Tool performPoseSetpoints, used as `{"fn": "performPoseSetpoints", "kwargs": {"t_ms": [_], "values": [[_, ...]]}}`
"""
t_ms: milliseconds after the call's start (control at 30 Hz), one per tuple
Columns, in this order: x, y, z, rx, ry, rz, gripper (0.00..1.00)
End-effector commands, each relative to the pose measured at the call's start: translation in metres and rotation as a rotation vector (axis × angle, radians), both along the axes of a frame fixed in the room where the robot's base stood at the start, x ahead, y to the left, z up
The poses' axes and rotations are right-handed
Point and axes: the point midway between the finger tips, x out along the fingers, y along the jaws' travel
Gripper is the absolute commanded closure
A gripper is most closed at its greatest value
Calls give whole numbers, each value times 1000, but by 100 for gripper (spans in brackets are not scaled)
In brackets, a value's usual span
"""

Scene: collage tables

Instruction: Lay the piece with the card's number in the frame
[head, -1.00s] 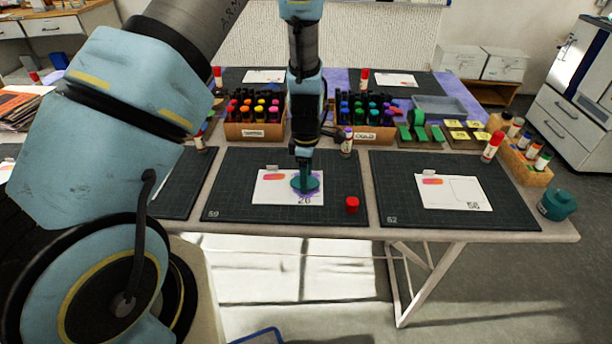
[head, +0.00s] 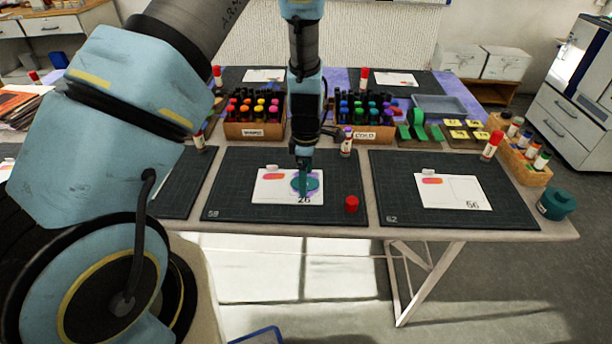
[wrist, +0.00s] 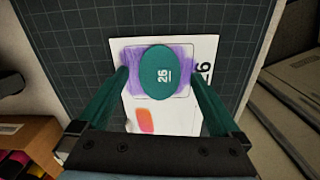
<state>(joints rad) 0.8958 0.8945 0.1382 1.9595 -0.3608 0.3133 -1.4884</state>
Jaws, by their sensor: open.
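The card (head: 262,195) lies on the middle dark mat and bears the number 26. Its frame, smudged purple, shows in the wrist view (wrist: 184,92). A teal oval piece (wrist: 160,66) marked 26 lies flat inside the frame, over the purple; it also shows in the head view (head: 313,184). My gripper (wrist: 160,80) is open, with one teal finger on each side of the piece and visible gaps between. In the head view my gripper (head: 304,178) is low over the card, hiding part of the piece.
A red cap (head: 351,204) stands on the mat right of the card. A glue stick (head: 347,142) stands behind the card. Another card (head: 455,192), numbered 56, lies on the right mat. Marker boxes (head: 255,130) line the back. A teal jar (head: 556,204) stands at the right edge.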

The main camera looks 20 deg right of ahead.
Motion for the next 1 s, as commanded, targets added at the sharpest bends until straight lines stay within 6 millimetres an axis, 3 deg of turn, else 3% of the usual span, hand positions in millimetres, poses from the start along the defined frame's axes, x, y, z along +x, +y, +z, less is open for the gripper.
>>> {"fn": "performPoseSetpoints", "kwargs": {"t_ms": [167,600,767,1000], "values": [[1,-1,16,-2,-3,-1,0],[1,-1,93,-2,-2,-1,0],[0,0,105,-1,-1,-1,0],[0,0,107,0,0,0,0]]}}
